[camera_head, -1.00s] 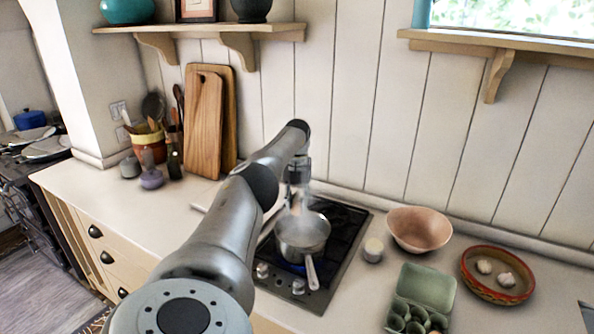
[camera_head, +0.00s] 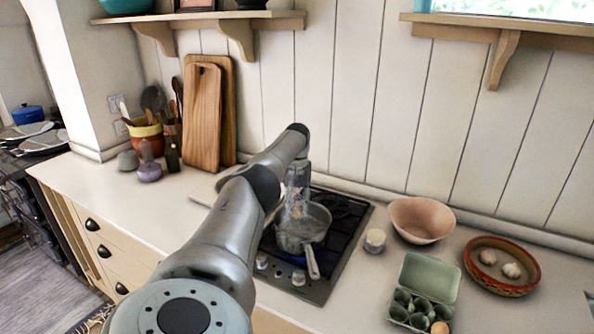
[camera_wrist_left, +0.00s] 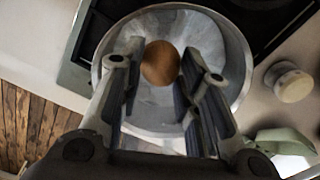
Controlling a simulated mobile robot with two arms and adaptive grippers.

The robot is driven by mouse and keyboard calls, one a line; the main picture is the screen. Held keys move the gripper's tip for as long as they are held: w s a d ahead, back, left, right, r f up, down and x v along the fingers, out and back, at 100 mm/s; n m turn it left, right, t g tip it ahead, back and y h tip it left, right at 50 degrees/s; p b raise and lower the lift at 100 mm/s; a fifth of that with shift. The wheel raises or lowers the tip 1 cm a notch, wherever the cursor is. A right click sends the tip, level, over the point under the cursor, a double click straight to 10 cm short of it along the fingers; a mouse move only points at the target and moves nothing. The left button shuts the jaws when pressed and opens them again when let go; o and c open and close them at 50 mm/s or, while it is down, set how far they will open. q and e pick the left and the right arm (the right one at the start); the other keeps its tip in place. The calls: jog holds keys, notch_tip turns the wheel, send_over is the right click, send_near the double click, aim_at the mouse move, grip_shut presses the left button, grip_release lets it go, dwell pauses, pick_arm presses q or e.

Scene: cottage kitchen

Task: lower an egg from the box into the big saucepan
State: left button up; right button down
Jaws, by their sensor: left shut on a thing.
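The big saucepan (camera_head: 318,238) stands on the hob, its handle pointing toward the front. My left gripper (camera_head: 294,213) points down at the pan, its fingertips overlapping the pan opening in the head view. In the left wrist view the gripper (camera_wrist_left: 164,68) is shut on a brown egg (camera_wrist_left: 160,64), held between the fingertips with the pan's interior (camera_wrist_left: 205,40) behind it. I cannot tell how far the egg is above the pan bottom. The green egg box (camera_head: 430,275) is open at the right, with a brown egg (camera_head: 440,328) at its front. My right gripper is out of view.
A small pale jar (camera_head: 375,240) stands right of the black hob (camera_head: 347,215). Behind are a pinkish bowl (camera_head: 421,220) and a red-rimmed dish (camera_head: 536,270) with garlic bulbs. Cutting boards (camera_head: 203,118) lean on the wall. The counter left of the hob is mostly clear.

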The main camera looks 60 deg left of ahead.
aim_at(297, 216)
pick_arm(q)
jog(key=shift+f+b, duration=2.3)
jog(key=shift+f, duration=0.4)
dwell(1.4)
jog(key=o, duration=0.8)
jog(key=shift+c, duration=0.2)
jog(key=shift+r, duration=0.2)
notch_tip(297, 216, up, 12)
jog(key=shift+w+d+f, duration=0.1)
jog(key=shift+f, duration=0.05)
